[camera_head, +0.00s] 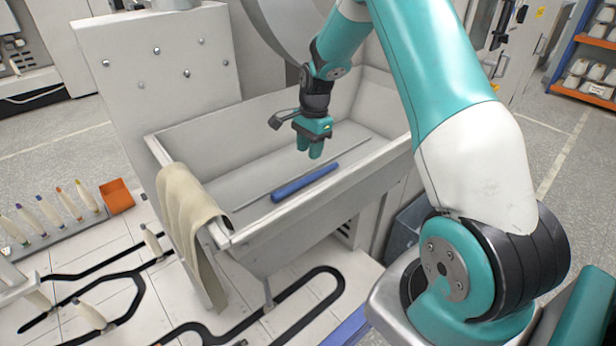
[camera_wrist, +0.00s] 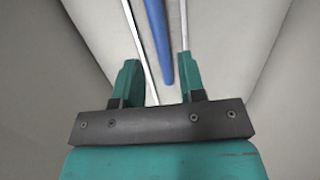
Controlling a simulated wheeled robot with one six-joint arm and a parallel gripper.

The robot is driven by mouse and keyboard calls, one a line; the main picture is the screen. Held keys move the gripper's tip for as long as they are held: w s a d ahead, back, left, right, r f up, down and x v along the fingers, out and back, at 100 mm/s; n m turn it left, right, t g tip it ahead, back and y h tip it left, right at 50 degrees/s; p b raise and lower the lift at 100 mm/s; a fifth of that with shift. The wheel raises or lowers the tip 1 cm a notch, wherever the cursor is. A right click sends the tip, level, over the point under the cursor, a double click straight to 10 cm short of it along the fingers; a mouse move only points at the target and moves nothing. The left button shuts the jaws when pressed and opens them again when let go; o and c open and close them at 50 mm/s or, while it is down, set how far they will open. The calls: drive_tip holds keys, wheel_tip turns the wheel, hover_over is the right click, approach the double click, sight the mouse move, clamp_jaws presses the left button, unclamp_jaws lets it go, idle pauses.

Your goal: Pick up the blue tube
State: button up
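The blue tube (camera_head: 305,183) lies on the floor of a grey tray (camera_head: 262,233), close to its front wall and slanting up to the right. In the wrist view the blue tube (camera_wrist: 158,38) runs down from the top edge, and its near end lies between the lines of my two fingers. My gripper (camera_head: 310,153) hangs above the tray, over and behind the tube, and does not touch it. In the wrist view my gripper (camera_wrist: 160,82) has its fingers apart with nothing held between them.
A thin grey rod (camera_head: 262,192) lies behind the tube. A beige cloth (camera_head: 186,215) hangs over the tray's left corner. Bobbins (camera_head: 62,205) and an orange box (camera_head: 117,197) stand at the left. The tray walls surround the tube.

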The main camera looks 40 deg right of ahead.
sight(308, 177)
drive_tip(key=f, duration=0.3)
drive_tip(key=shift+a+f+p, duration=0.25)
drive_tip(key=shift+p, duration=0.1)
drive_tip(key=shift+s+a+f+p, duration=0.1)
drive_tip(key=shift+f+p, duration=0.5)
drive_tip(key=shift+f, duration=0.8)
drive_tip(key=shift+s+a+f+p, duration=0.1)
drive_tip(key=shift+f+p, duration=0.5)
drive_tip(key=shift+f, duration=0.75)
drive_tip(key=shift+c, duration=0.4)
clamp_jaws()
